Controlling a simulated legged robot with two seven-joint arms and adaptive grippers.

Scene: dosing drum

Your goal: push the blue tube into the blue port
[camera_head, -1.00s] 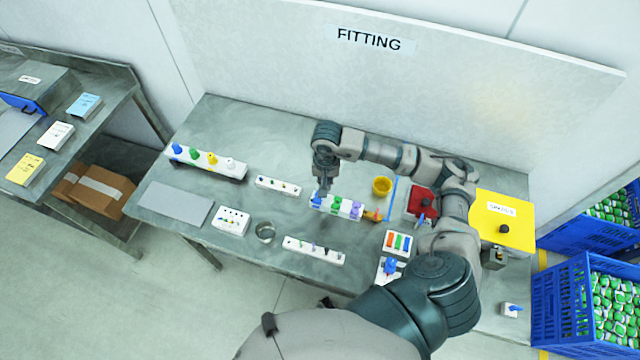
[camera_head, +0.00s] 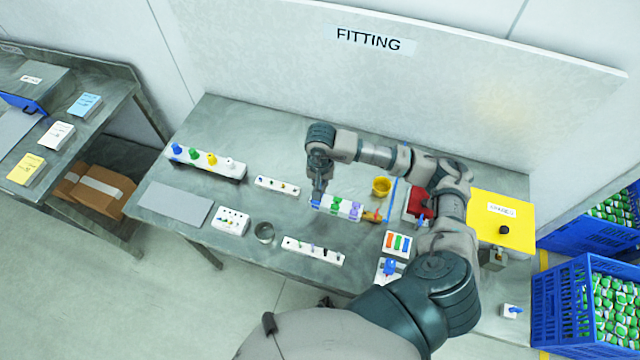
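A white block with blue, green and purple ports (camera_head: 339,207) lies on the middle of the table. The blue port (camera_head: 316,203) is at its left end, and an orange-brown piece (camera_head: 372,216) is at its right end. My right gripper (camera_head: 317,196) points down at the blue end of the block, touching it or just above it. Its fingers are too small to show whether they are open or shut. I cannot make out a blue tube apart from the blue port there; the gripper partly hides that spot.
A rack with coloured knobs (camera_head: 207,162) stands at the left. A yellow cup (camera_head: 381,187), a red box (camera_head: 418,203) and a yellow box (camera_head: 503,217) are to the right. A small white strip (camera_head: 277,185) and a metal cup (camera_head: 264,232) are nearby.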

